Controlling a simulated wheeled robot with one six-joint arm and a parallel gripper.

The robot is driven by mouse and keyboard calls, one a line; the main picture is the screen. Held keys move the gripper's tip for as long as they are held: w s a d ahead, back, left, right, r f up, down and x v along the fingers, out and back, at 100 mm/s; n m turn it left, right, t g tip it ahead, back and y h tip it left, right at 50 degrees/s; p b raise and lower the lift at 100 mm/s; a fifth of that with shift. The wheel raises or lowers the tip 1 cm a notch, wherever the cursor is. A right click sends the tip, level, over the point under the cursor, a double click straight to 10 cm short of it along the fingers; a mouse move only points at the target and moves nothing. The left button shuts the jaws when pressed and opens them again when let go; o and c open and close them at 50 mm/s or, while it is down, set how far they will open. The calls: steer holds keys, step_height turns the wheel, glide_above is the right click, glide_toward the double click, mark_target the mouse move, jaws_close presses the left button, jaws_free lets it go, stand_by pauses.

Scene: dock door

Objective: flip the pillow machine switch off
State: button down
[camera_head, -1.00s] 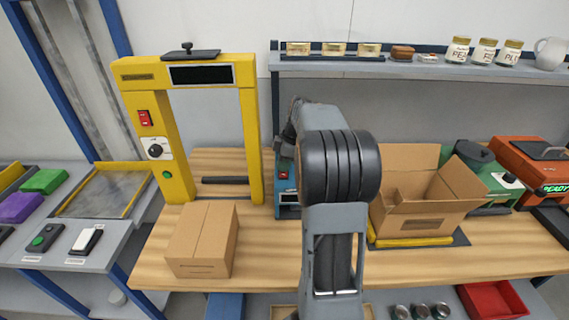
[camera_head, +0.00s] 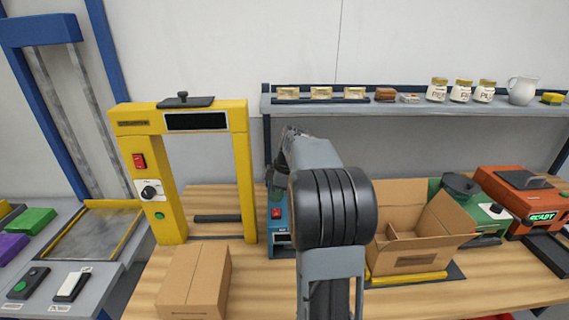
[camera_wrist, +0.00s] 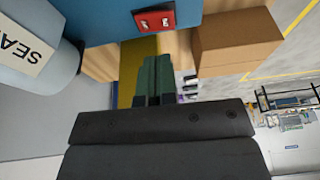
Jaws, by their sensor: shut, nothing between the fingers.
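A small blue machine (camera_head: 279,241) with a red rocker switch (camera_head: 276,212) stands on the wooden bench, partly hidden behind my arm. I take it for the pillow machine; its label is too small to read. In the wrist view its blue panel (camera_wrist: 105,20) and red switch (camera_wrist: 154,20) show at the top. My gripper (camera_wrist: 157,62) is shut and empty, with its fingertips a little below the switch in that picture. I cannot tell the remaining gap or the switch's position. My arm hides most of the gripper in the head view.
A yellow frame machine (camera_head: 243,180) with its own red switch (camera_head: 139,160) stands left of the blue one. A closed carton (camera_head: 195,280) is in front of it. An open carton (camera_head: 415,265) and green machine (camera_head: 490,222) are right. A pale roll (camera_wrist: 40,60) is near the gripper.

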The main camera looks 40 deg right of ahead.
steer(key=w+d+v, duration=0.1)
steer(key=v, duration=0.8)
steer(key=shift+r+b, duration=0.4)
steer(key=shift+w, duration=0.15)
